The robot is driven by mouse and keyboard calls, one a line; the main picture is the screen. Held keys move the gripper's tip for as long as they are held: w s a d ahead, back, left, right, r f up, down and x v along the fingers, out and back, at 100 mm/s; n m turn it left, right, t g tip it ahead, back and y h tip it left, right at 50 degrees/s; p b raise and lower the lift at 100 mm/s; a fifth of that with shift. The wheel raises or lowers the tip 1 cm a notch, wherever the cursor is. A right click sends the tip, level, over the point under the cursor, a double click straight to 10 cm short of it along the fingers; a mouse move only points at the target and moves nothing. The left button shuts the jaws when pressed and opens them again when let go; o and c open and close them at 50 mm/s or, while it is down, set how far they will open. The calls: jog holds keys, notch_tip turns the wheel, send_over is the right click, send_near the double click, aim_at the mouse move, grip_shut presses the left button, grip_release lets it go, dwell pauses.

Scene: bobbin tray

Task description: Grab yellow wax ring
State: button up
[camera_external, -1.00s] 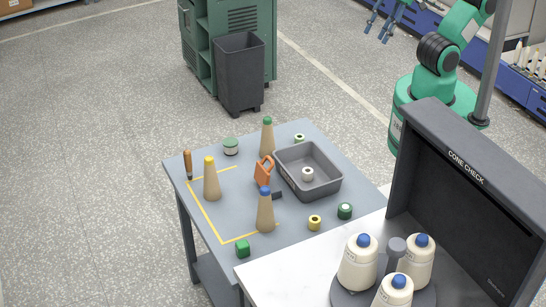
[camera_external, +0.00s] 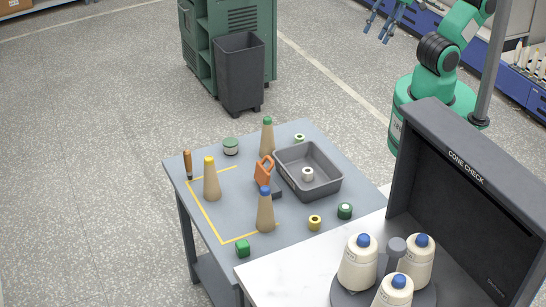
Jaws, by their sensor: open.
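The yellow wax ring (camera_external: 314,226) is a small short ring with a dark centre. It rests on the grey-blue table (camera_external: 288,252) near the front right edge, in front of the grey tray and left of a dark green ring. My gripper (camera_external: 377,27) is at the top of the picture, partly cut off by the frame edge. It is open and empty, far behind the table and away from the ring.
A grey tray (camera_external: 326,190) holds a white bobbin (camera_external: 308,174). Blue-tipped (camera_external: 265,213), yellow-tipped (camera_external: 211,182) and green-tipped (camera_external: 267,140) cones stand left of it. An orange-handled item (camera_external: 263,173) and dark green ring (camera_external: 345,211) are nearby. The cone-check stand (camera_external: 440,150) rises at right.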

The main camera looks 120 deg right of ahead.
jog(key=n+g+p, duration=0.4)
jog(key=g, duration=0.2)
send_over(315, 223)
jog(key=s+d, duration=0.1)
jog(key=d, duration=0.1)
notch_tip(315, 223, down, 39)
jog(key=shift+a, duration=0.2)
jog(key=shift+f+b, duration=0.1)
jog(key=shift+b, duration=0.2)
jog(key=shift+f+b, duration=0.4)
jog(key=shift+f, duration=3.9)
